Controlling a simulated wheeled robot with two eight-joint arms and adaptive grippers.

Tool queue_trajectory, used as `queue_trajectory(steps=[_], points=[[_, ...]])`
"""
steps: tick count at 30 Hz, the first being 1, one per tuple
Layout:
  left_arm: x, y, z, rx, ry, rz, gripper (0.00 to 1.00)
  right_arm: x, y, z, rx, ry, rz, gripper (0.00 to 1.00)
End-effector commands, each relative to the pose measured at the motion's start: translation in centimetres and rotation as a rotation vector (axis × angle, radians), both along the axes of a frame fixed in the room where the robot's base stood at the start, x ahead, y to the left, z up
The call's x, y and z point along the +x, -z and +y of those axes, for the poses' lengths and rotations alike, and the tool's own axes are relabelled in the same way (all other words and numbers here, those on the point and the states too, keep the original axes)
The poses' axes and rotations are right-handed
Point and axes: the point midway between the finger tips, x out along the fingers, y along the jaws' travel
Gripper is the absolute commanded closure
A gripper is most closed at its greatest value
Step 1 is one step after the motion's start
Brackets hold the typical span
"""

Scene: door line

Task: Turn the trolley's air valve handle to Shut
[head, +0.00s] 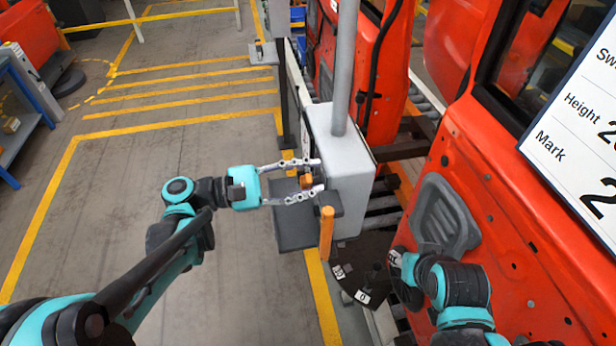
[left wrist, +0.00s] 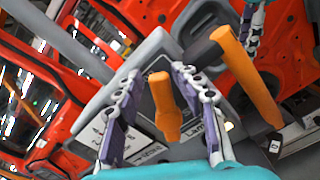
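A grey box on a post (head: 322,150) carries a short orange handle (head: 306,181) on its face. I take this as the valve handle. In the left wrist view the handle (left wrist: 166,105) stands between the two fingers, with gaps on both sides. My left gripper (head: 318,178) is open around it, and its fingers also show in the left wrist view (left wrist: 160,110). A white label (left wrist: 145,155) lies beside the handle; its small print is hard to read. My right gripper (head: 400,264) is low in front of the red door; its fingers are mostly hidden.
A longer orange bar (head: 327,232) stands close to the left gripper's lower finger. A dark grey shelf (head: 297,236) sits under the gripper. The red car door (head: 480,180) and a white sign (head: 585,120) are at the right. The floor (head: 150,160) at the left is clear.

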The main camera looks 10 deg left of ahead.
Motion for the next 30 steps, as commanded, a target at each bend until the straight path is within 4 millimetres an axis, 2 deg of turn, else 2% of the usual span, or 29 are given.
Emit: queue_trajectory(steps=[8,21,30], points=[[-0.1,0.0,0.6,0.0,-0.001,0.0,0.6,0.0,0.0,0.0,0.0,0.0,0.0,0.6],[-2.0,0.0,6.6,0.0,-0.004,0.0,0.6,0.0,0.0,0.0,0.0,0.0,0.0,0.6],[-2.4,0.0,7.7,0.0,0.0,0.0,0.6,0.0,0.0,0.0,0.0,0.0,0.0,0.6]])
